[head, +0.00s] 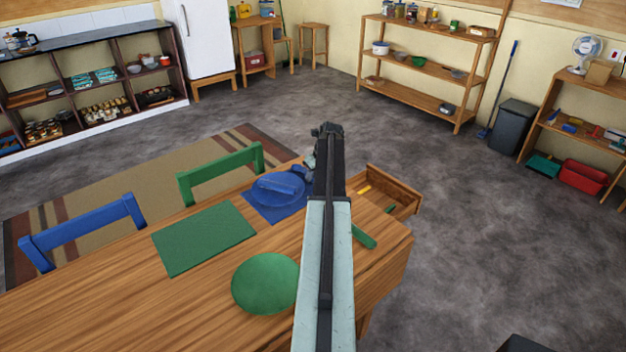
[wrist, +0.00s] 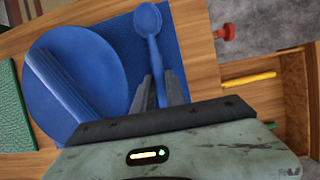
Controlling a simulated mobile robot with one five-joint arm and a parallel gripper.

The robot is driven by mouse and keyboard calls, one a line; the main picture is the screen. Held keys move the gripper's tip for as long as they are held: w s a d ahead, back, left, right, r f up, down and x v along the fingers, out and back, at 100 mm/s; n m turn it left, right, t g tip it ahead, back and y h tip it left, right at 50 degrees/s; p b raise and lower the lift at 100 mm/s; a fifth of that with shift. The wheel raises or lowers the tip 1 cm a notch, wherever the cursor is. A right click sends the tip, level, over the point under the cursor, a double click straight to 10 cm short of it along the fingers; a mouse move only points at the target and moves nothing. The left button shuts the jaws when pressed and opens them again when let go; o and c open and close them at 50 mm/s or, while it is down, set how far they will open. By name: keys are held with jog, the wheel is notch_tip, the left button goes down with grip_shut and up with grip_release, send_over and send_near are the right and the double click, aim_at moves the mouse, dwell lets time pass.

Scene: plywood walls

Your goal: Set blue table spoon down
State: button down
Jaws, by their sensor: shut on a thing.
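The blue table spoon (wrist: 149,22) shows in the wrist view, its bowl pointing away from my gripper (wrist: 158,90). My gripper is shut on the spoon's handle. The spoon is over the blue placemat (wrist: 178,45), to the right of the blue plate (wrist: 110,60); I cannot tell whether it touches the mat. A long blue folded thing (wrist: 58,85) lies on the plate. In the head view my arm hides the spoon; the blue placemat (head: 262,211) and blue plate (head: 265,190) show left of the arm.
An open drawer (head: 398,190) with a yellow utensil (wrist: 248,80) is on the right. A red knob-like thing (wrist: 229,32) is near the table edge. A green placemat (head: 204,238), a green plate (head: 266,284) and a green utensil (head: 363,237) lie on the wooden table (head: 130,310).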

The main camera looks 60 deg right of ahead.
jog(key=shift+f, duration=0.15)
jog(key=c, duration=1.4)
grip_release()
jog(key=shift+o, duration=0.2)
jog(key=shift+r, duration=0.4)
jog(key=p+v, duration=1.1)
jog(key=shift+s+r, duration=0.25)
jog(key=shift+r, duration=0.05)
jog(key=shift+a, duration=0.1)
